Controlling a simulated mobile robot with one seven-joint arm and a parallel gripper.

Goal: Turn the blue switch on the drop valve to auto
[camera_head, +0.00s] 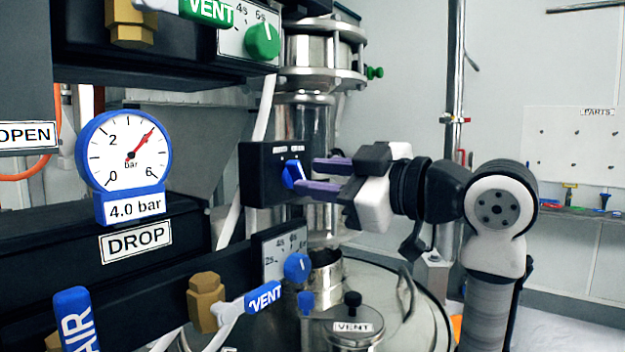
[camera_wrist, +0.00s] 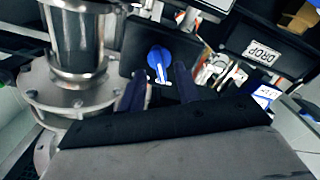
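The blue switch (camera_head: 292,175) sits on the face of a black box (camera_head: 262,172) in the middle of the head view. In the wrist view the blue switch (camera_wrist: 158,62) shows on its dark panel with a white mark on it. The labels above the switch are too small to read. My gripper (camera_head: 318,176) is open, with its two purple fingers pointing left at the switch. In the wrist view its fingertips (camera_wrist: 158,78) stand either side of the switch. I cannot tell whether they touch it.
A blue gauge (camera_head: 127,160) reading 4.0 bar and a DROP label (camera_head: 136,241) are at left. Below the black box are a blue knob (camera_head: 297,267) and a blue VENT lever (camera_head: 262,297). A green knob (camera_head: 263,40) is above. A steel pipe (camera_head: 318,120) stands close behind.

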